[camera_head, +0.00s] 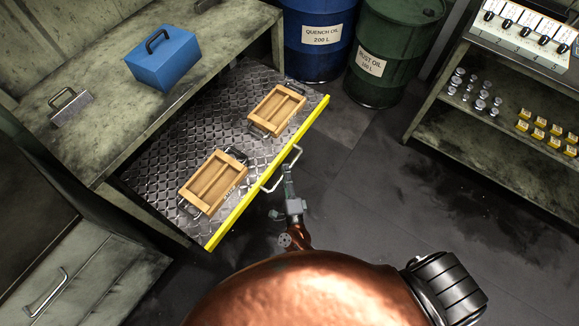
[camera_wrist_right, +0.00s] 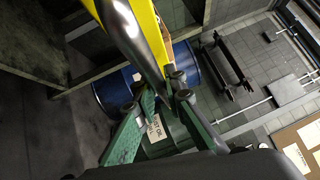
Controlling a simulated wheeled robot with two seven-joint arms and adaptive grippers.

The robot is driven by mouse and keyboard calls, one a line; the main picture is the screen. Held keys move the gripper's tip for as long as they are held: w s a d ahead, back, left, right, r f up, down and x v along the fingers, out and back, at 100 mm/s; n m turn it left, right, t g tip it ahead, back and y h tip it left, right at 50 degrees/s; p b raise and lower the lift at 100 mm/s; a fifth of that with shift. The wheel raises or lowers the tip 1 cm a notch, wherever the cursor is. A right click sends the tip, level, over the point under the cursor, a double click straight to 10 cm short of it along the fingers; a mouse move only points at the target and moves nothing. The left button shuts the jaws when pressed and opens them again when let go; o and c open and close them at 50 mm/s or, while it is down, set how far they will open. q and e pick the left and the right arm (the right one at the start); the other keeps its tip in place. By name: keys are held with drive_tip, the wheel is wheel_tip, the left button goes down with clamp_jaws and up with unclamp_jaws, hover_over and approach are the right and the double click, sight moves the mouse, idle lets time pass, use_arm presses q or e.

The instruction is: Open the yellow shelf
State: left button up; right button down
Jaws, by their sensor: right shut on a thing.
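The yellow shelf (camera_head: 262,182) is a diamond-plate tray with a yellow front edge, and it stands well out from under the grey bench. Its pale bar handle (camera_head: 283,170) runs along the front; in the right wrist view the metal handle (camera_wrist_right: 128,35) and yellow edge loom close at the top. My right gripper (camera_head: 288,170) is at the handle's middle, shut on it. In the right wrist view its green fingers (camera_wrist_right: 163,92) reach up to the bar, the exact contact partly hidden. My left gripper is not in view.
Two wooden crates (camera_head: 190,207) (camera_head: 253,124) sit on the shelf. A blue toolbox (camera_head: 161,68) is on the bench (camera_head: 105,115). Blue (camera_head: 318,62) and green (camera_head: 372,85) drums stand behind. A rack (camera_head: 437,103) with small parts is at right. The floor (camera_head: 385,190) between is clear.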

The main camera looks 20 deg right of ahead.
drive_tip(key=shift+s+f, duration=0.1)
drive_tip(key=c, duration=2)
unclamp_jaws()
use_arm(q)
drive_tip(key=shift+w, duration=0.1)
use_arm(e)
drive_tip(key=shift+o, duration=0.2)
drive_tip(key=v, duration=1.2)
drive_tip(key=shift+d, duration=0.1)
